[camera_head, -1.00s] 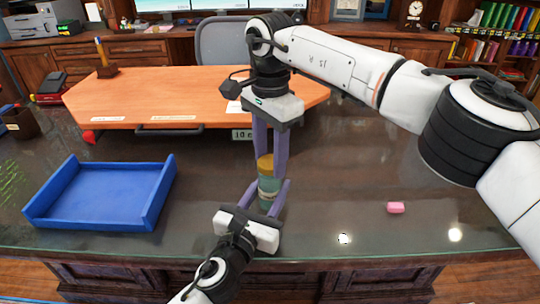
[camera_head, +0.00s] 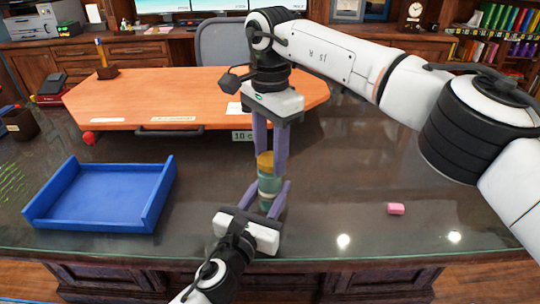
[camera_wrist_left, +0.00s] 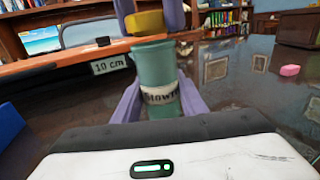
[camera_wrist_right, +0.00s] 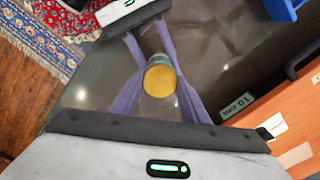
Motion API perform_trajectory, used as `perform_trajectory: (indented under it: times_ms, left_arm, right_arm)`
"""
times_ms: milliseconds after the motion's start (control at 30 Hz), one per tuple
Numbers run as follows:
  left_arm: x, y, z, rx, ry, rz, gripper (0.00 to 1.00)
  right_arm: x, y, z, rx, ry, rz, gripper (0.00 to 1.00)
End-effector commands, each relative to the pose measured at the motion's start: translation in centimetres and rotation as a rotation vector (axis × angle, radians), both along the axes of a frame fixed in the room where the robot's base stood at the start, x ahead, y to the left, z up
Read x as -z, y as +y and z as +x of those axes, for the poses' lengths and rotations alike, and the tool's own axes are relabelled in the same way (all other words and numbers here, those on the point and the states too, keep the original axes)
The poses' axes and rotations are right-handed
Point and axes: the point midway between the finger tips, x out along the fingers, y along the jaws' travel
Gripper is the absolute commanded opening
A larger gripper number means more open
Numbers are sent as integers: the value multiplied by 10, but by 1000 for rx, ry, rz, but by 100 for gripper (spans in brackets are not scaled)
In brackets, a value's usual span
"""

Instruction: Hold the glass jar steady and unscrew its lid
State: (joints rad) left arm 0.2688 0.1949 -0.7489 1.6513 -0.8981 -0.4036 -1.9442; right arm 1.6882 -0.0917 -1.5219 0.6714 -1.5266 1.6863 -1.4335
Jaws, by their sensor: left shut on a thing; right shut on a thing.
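The glass jar (camera_head: 268,185) is greenish and stands upright on the dark glossy desk. Its label reads partly "Stow" in the left wrist view (camera_wrist_left: 160,95). Its lid (camera_head: 265,162) is yellow and sits on top of the jar; it also shows from above in the right wrist view (camera_wrist_right: 160,81). My left gripper (camera_head: 265,196) comes from the near side, with purple fingers shut around the jar's body. My right gripper (camera_head: 268,160) points down from above, with its fingers shut on the lid. The finger contact on the lid is partly hidden.
A blue tray (camera_head: 152,222) lies left of the jar. An orange desktop board (camera_head: 180,95) with a "10 cm" tag (camera_head: 241,135) is behind it. A pink eraser (camera_head: 396,209) lies to the right. The desk between the jar and the eraser is clear.

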Motion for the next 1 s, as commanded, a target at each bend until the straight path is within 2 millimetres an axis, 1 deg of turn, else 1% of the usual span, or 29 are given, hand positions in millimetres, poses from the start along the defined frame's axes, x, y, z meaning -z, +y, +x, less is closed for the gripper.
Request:
perform_trajectory:
  times_ms: [300,667,767,1000]
  left_arm:
    - [1,0,0,-1,1,0,0]
    - [1,0,0,-1,1,0,0]
    - [1,0,0,-1,1,0,0]
    - [1,0,0,-1,1,0,0]
  right_arm:
    - [-11,0,0,-1,0,0,14]
    - [-13,0,0,-1,-1,-1,14]
    - [-20,1,0,-1,-2,0,14]
    - [-49,0,0,0,-3,0,14]
